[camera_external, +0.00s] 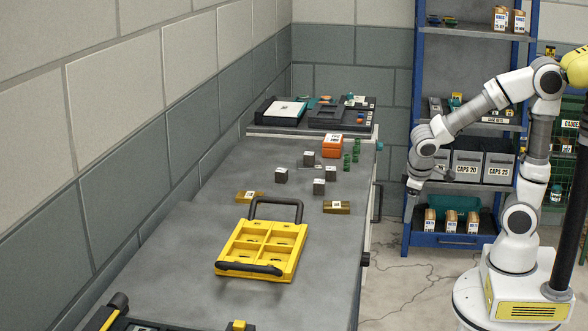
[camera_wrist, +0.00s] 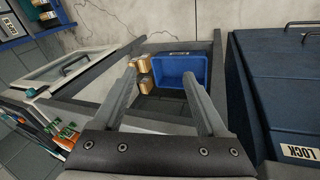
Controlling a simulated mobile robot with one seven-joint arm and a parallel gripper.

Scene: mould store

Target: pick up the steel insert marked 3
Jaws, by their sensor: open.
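Several small dark grey steel blocks stand on the grey bench in the external view: one at the back (camera_external: 309,158), one at the left (camera_external: 281,175), one at the right (camera_external: 331,173) and one at the front (camera_external: 319,187). Their tops carry light marks too small to read, so I cannot tell which is marked 3. My gripper (camera_external: 413,190) hangs right of the bench, apart from the blocks. In the wrist view my gripper (camera_wrist: 160,75) is open with nothing between its fingers. No steel block can be made out in that view.
A yellow tray (camera_external: 288,263) with black handles stands on the bench (camera_external: 210,225). Two brass-coloured blocks (camera_external: 249,197) (camera_external: 337,207), an orange box (camera_external: 332,147) and green pieces (camera_external: 347,163) lie nearby. Blue shelving (camera_external: 418,80) stands behind my arm. The wrist view shows a blue bin (camera_wrist: 180,58).

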